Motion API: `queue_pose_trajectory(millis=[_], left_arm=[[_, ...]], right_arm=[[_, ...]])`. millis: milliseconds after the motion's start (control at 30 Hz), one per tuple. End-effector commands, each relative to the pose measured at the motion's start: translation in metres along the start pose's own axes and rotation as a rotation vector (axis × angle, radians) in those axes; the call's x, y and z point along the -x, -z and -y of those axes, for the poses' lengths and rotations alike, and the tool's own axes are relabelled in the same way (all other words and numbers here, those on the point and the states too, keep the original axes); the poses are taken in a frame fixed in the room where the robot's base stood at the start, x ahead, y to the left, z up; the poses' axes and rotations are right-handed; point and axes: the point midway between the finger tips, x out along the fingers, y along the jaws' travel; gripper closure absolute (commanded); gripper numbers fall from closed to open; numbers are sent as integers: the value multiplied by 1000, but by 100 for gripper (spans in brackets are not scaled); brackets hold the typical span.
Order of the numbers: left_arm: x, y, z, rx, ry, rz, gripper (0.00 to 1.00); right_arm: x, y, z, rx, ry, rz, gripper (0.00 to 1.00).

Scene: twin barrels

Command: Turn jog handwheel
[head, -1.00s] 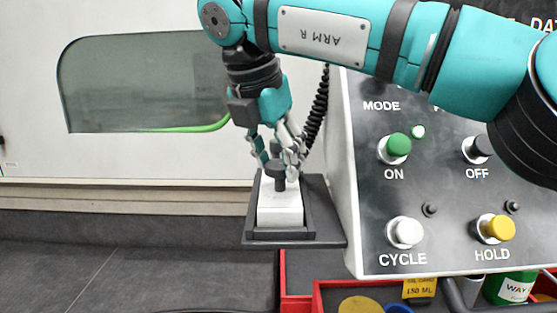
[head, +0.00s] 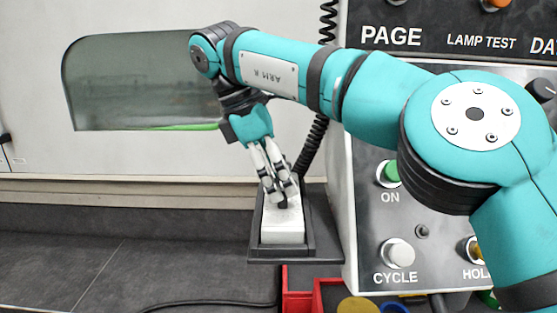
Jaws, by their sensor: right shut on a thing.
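The jog handwheel unit is a white box (head: 283,229) standing in a dark tray on a shelf beside the control panel. Its small black knob (head: 283,204) shows at the top, partly hidden by the fingers. My right gripper (head: 281,197) comes down from above, tilted, with its grey fingers shut on the knob. The far side of the knob and the finger contact there are hidden. My left gripper is not in view.
The control panel (head: 420,232) with buttons stands close on the right, partly behind my right arm. A black coiled cable (head: 312,142) hangs behind the box. Red bins (head: 298,301) sit below the shelf. The floor at left is mostly clear.

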Motion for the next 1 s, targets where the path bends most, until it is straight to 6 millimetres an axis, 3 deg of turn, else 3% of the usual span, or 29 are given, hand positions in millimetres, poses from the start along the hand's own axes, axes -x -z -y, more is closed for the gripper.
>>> queue_pose_trajectory(millis=[33, 300, 967, 1000], left_arm=[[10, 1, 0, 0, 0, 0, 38], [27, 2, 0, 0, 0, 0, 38], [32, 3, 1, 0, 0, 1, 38], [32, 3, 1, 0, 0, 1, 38]], right_arm=[[5, -2, 0, -30, 13, 2, 86], [3, -2, -1, -157, 65, 0, 86], [0, 0, -2, -212, 87, -1, 86], [0, 0, -2, -211, 87, -1, 52]])
